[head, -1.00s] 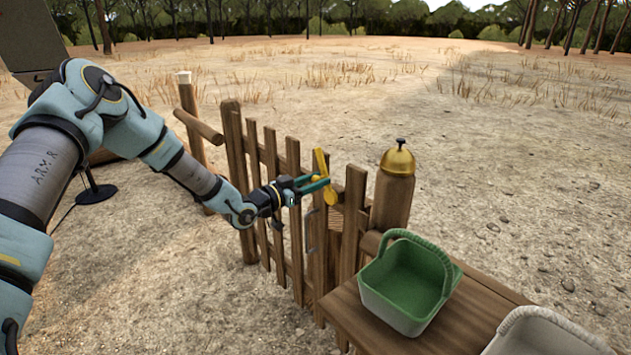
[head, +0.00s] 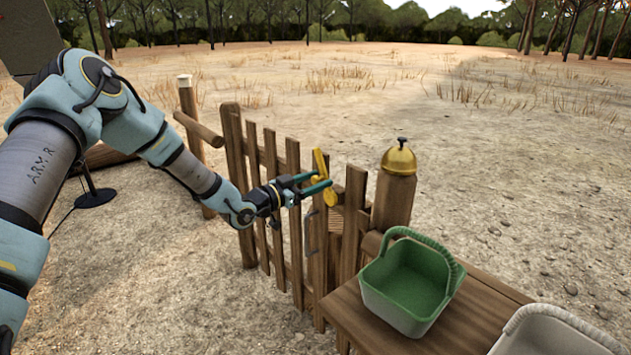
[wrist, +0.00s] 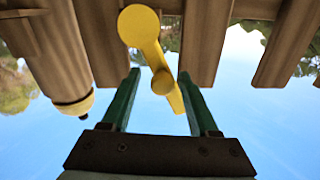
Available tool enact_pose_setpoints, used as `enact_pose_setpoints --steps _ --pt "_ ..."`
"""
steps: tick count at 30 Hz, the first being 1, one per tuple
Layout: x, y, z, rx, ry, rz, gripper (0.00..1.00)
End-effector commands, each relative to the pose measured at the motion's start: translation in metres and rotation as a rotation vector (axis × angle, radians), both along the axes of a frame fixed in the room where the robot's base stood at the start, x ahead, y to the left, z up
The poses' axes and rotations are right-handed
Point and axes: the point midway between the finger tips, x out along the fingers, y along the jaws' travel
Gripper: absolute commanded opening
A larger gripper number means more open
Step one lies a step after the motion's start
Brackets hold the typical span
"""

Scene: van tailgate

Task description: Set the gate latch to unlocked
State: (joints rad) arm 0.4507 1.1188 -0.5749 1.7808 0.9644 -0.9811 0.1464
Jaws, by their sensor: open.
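The yellow gate latch (head: 320,164) is on the wooden gate near its right end. It has a round pivot and a bar with a knob; the bar points upward, slightly tilted, in the head view. The latch also shows in the wrist view (wrist: 138,25), where the picture is upside down. My gripper (head: 324,179) is open at the latch. In the wrist view its two green fingers (wrist: 160,74) stand on either side of the bar and knob. A gap shows on the left; the right finger is close to the bar, and I cannot tell if it touches.
The picket gate (head: 271,160) stands below and beside my gripper, with a grey handle (head: 311,232) on it. A post with a brass bell (head: 399,160) is to the right. A green basket (head: 408,283) and a whitish basket (head: 553,335) are on the wooden bench (head: 375,325).

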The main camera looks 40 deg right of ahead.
Motion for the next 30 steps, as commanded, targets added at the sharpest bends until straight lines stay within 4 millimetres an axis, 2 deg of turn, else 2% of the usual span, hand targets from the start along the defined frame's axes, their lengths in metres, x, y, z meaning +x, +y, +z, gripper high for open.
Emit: enact_pose_setpoints --steps 5,18,24,30 --pt "0.001 0.011 -0.002 0.002 0.001 0.000 0.61" --pt "0.006 0.091 -0.002 0.002 0.000 0.002 0.61" --pt "0.007 0.107 0.000 0.000 -0.001 0.001 0.61" --pt "0.007 0.108 0.000 0.000 0.000 0.001 0.61"
